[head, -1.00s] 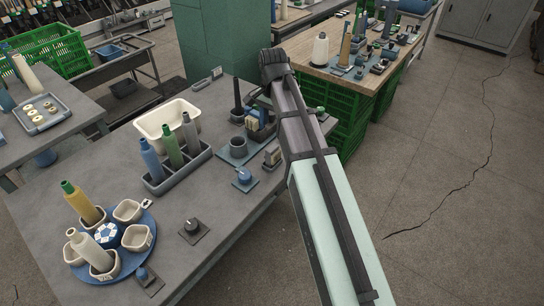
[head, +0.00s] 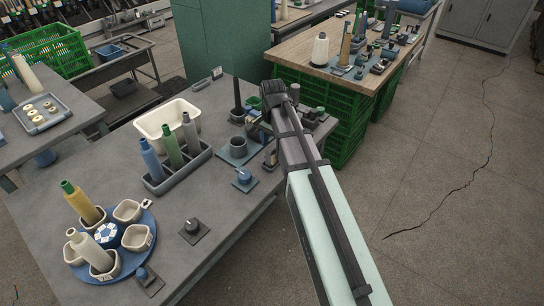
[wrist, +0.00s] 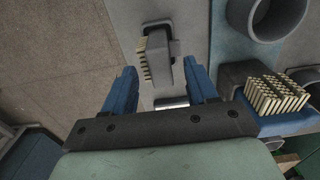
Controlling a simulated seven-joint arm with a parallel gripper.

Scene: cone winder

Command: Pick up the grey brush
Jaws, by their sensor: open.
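The grey brush (wrist: 159,54) is a small grey block with a row of pale bristles along its left side, in the upper middle of the wrist view. My gripper (wrist: 159,68) has two blue fingers spread apart, one on each side of the brush's near end. The fingers look empty, and I cannot tell whether they touch the brush. In the head view the brush (head: 270,158) is at the right edge of the grey table, partly covered by my arm.
A second bristled block (wrist: 275,94) sits on a blue base right of my gripper. A grey cup (wrist: 275,14) stands behind it. A blue-knobbed pad (head: 243,176) is nearby on the table. Floor lies beyond the table edge at left in the wrist view.

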